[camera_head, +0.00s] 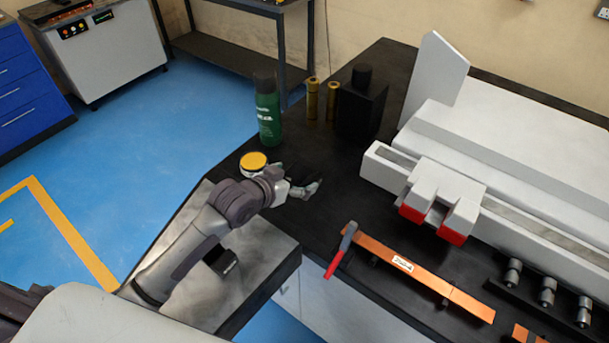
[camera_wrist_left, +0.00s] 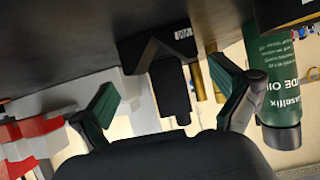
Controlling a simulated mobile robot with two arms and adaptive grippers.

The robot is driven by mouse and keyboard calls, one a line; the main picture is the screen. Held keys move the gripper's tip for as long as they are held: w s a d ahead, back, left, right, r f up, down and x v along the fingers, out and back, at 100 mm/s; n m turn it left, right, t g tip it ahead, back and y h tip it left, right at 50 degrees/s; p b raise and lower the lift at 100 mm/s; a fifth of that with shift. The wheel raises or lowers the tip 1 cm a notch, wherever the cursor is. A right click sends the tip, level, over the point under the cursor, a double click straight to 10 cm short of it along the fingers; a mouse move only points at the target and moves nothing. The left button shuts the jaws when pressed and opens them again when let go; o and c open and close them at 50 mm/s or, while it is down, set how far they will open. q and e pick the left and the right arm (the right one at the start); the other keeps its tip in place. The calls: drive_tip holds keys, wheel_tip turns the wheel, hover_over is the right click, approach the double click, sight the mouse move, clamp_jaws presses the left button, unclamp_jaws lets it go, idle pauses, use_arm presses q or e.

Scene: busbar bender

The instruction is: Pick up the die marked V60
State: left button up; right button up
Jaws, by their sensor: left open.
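A black block with a V-shaped notch (camera_wrist_left: 135,52) and a small white label sits on the black bench in the left wrist view. It fits the V60 die, but the label is too small and upside down to read for certain. In the head view I cannot make out the block clearly near the gripper. My right gripper is not in view.
A green spray can (camera_head: 268,115), brass cylinders (camera_head: 312,100), a black canister (camera_head: 362,105) and a yellow-topped tin (camera_head: 253,163) stand near the gripper. The white bending machine (camera_head: 447,195) is to the right. A red-handled tool (camera_head: 340,252) and copper bar (camera_head: 420,275) lie in front.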

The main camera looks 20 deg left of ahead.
sight(304, 179)
use_arm(q)
drive_tip(key=p+x, duration=0.1)
drive_tip(key=x, duration=0.3)
drive_tip(key=shift+a+p, duration=0.1)
drive_tip(key=shift+p, duration=0.2)
drive_tip(key=shift+w+f, duration=0.4)
drive_tip(key=shift+w, duration=0.05)
drive_tip(key=shift+s, duration=0.1)
drive_tip(key=c, duration=1.4)
drive_tip(key=shift+r, duration=0.2)
drive_tip(key=shift+c, duration=0.9)
